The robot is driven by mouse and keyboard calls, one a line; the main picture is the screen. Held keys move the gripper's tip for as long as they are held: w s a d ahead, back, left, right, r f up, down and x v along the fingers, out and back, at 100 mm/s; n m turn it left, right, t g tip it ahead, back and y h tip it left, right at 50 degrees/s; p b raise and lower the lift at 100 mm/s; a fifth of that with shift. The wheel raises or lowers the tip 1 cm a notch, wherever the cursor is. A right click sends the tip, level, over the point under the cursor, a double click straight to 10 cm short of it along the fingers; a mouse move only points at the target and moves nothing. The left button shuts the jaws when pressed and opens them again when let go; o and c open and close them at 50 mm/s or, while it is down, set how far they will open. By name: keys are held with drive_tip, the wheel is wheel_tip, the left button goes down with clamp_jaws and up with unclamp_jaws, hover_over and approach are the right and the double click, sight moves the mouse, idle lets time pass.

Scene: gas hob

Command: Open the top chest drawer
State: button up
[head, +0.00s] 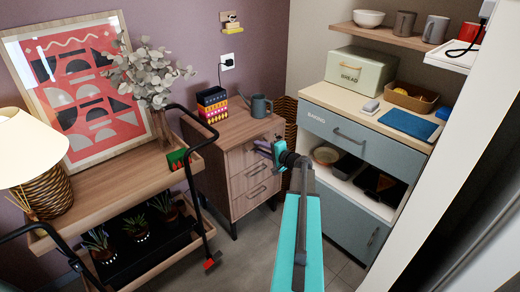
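The wooden chest (236,129) stands against the back wall in the head view, with its drawer fronts facing me. Its top drawer (240,157) looks closed, and my gripper hides the right part of that front, where no handle can be made out. The lower drawers (250,178) show dark bar handles and look closed. My gripper (262,147) is in front of the right part of the top drawer, at the height of its front. It is small in the picture, so I cannot tell whether its fingers are open, shut or touching the handle.
A patterned box (212,105) and a dark mug (261,106) stand on the chest. A wooden trolley (110,185) with black handles is at the left. A blue-grey cabinet (350,135) stands at the right. Grey floor (235,255) lies clear before the chest.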

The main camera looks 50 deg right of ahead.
drive_tip(key=shift+c, duration=0.3)
clamp_jaws()
idle(1.1)
drive_tip(key=shift+a, duration=0.15)
